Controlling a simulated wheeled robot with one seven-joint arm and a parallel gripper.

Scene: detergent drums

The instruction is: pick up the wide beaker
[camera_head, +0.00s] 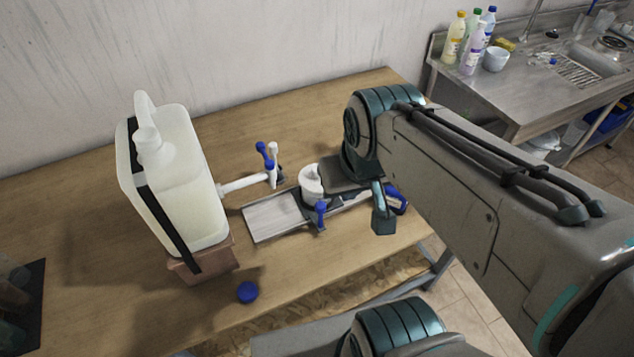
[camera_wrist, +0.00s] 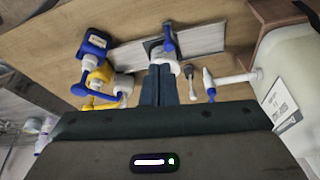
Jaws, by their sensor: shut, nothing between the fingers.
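A white round vessel (camera_head: 311,182), which looks like the wide beaker, stands on the wooden table beside the metal plate. In the wrist view a white rounded piece (camera_wrist: 167,66), probably the same vessel, shows just past my fingertips. My gripper (camera_head: 328,190) reaches in from the right, right next to the vessel. In the wrist view my gripper (camera_wrist: 161,72) has its two dark fingers together, with nothing held. The fingers partly cover the vessel, and I cannot tell whether they touch it.
A large pale drum (camera_head: 185,185) on a brown block stands at left, its white tap (camera_head: 245,184) pointing toward the vessel. The metal plate (camera_head: 272,216), blue-handled fittings (camera_head: 320,213) and yellow fittings (camera_wrist: 101,76) crowd the gripper. A blue cap (camera_head: 247,292) lies near the front edge.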

